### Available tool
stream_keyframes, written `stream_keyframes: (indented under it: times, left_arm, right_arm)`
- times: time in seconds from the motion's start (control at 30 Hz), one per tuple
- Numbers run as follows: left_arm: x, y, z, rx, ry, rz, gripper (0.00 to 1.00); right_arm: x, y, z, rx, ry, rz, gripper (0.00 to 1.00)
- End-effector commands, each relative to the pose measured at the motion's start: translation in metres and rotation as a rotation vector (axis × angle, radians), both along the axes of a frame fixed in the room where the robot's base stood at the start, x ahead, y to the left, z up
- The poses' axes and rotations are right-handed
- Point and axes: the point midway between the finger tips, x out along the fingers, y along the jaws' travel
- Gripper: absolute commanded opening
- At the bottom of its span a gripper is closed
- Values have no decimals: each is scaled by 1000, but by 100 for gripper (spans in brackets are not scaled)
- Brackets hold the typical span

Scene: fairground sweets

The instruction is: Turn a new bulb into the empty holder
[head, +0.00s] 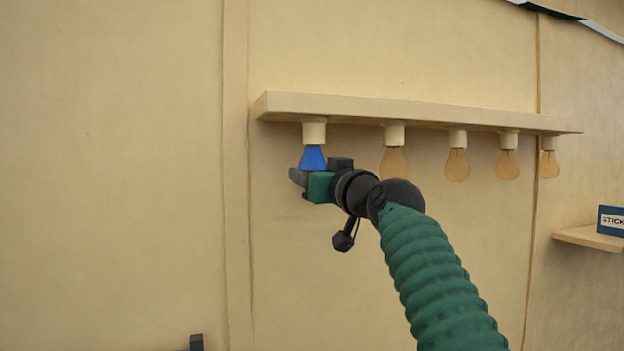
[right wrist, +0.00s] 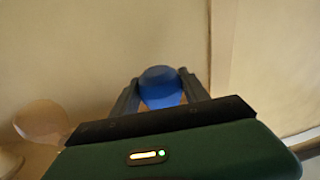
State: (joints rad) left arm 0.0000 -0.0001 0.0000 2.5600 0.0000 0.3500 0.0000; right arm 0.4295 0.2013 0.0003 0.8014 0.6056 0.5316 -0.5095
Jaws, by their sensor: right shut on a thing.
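The blue bulb (head: 313,158) stands upright, directly under the leftmost holder (head: 314,132) on the shelf's underside. Its narrow top meets the holder's mouth, with no gap that I can see; how far it sits inside is hidden. My right gripper (head: 313,176) is shut on the blue bulb's lower part. In the right wrist view the blue bulb (right wrist: 160,86) sits between the two fingers. A small dark tip (head: 196,343) at the head view's bottom edge looks like part of my left gripper; its jaws are cut off.
The shelf (head: 420,112) carries several more holders to the right with amber bulbs; the nearest amber bulb (head: 393,162) hangs close to my right wrist. A small ledge (head: 590,238) with a blue box (head: 611,220) is at far right. The wall at left is bare.

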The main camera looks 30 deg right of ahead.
Motion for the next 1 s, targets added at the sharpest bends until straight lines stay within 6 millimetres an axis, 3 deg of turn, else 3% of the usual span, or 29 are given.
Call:
stream_keyframes:
  times: [0.1,0.2,0.4,0.43,0.6,0.87,1.0]
  left_arm:
    - [0,0,-7,0,0,0,75]
    - [0,0,-1,0,0,0,75]
    - [0,0,-2,0,0,0,75]
    - [0,0,-2,0,0,0,75]
    - [0,0,-2,0,0,0,75]
    - [0,0,-2,0,0,0,75]
    - [0,0,-12,0,0,0,75]
  right_arm:
    - [0,-5,-3,0,-3,123,24]
    - [0,-3,0,-1,0,214,24]
    - [1,-1,-1,-2,0,229,24]
    - [1,-1,-1,-2,0,229,57]
    - [0,0,-1,-1,-1,229,78]
    - [-1,0,0,-1,-2,229,78]
    - [-11,-1,-4,-3,-3,228,78]
